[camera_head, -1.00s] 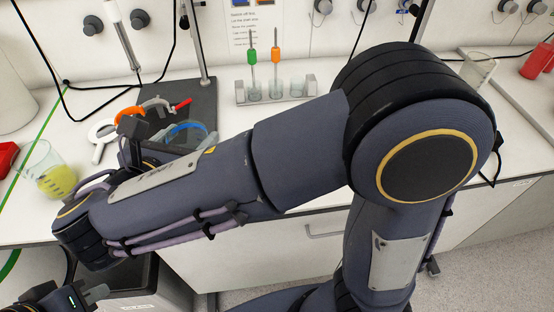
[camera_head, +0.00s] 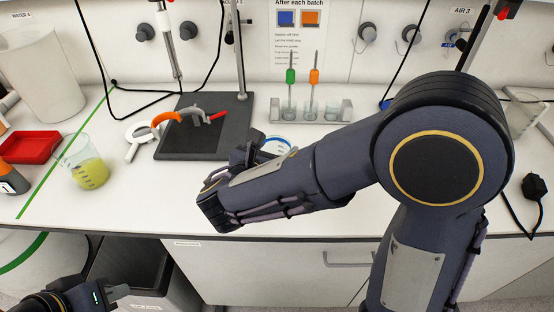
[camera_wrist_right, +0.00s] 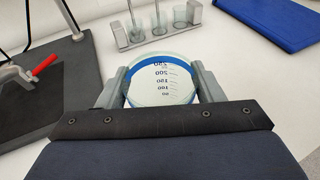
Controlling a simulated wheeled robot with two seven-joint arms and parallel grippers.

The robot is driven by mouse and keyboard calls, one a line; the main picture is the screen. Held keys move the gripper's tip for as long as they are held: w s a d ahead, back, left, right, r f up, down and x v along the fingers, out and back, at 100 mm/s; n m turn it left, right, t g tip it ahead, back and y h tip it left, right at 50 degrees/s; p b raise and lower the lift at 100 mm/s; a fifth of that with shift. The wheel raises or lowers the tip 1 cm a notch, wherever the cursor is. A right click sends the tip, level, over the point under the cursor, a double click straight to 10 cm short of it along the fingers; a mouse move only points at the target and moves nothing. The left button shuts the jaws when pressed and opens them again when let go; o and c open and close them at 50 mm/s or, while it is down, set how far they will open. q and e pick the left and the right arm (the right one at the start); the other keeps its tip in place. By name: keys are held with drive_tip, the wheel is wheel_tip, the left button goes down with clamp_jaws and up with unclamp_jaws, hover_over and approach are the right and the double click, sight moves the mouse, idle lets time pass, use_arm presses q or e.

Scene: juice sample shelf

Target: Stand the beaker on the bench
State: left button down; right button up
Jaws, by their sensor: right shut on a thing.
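A clear beaker with a blue band and printed graduations (camera_wrist_right: 160,85) sits between the two grey fingers of my right gripper (camera_wrist_right: 160,74), which is shut on it. In the head view the beaker (camera_head: 277,144) shows just behind my right forearm, right of the black stand base; its lower part is hidden. I cannot tell whether its bottom touches the white bench (camera_head: 140,208). My left gripper (camera_head: 118,293) is low at the left, in front of the bench and away from the beaker; its finger opening is not clear.
A beaker of yellow liquid (camera_head: 88,172) and a red tray (camera_head: 30,148) are further left. A blue item (camera_wrist_right: 275,18) lies at right.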

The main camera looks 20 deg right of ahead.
drive_tip(key=shift+w+d+f, duration=0.1)
drive_tip(key=shift+d+f, duration=0.05)
drive_tip(key=shift+f, duration=0.8)
drive_tip(key=shift+w+d+f, duration=0.1)
drive_tip(key=shift+f, duration=0.85)
drive_tip(key=shift+f, duration=0.2)
drive_tip(key=o, duration=1.1)
drive_tip(key=shift+r, duration=0.15)
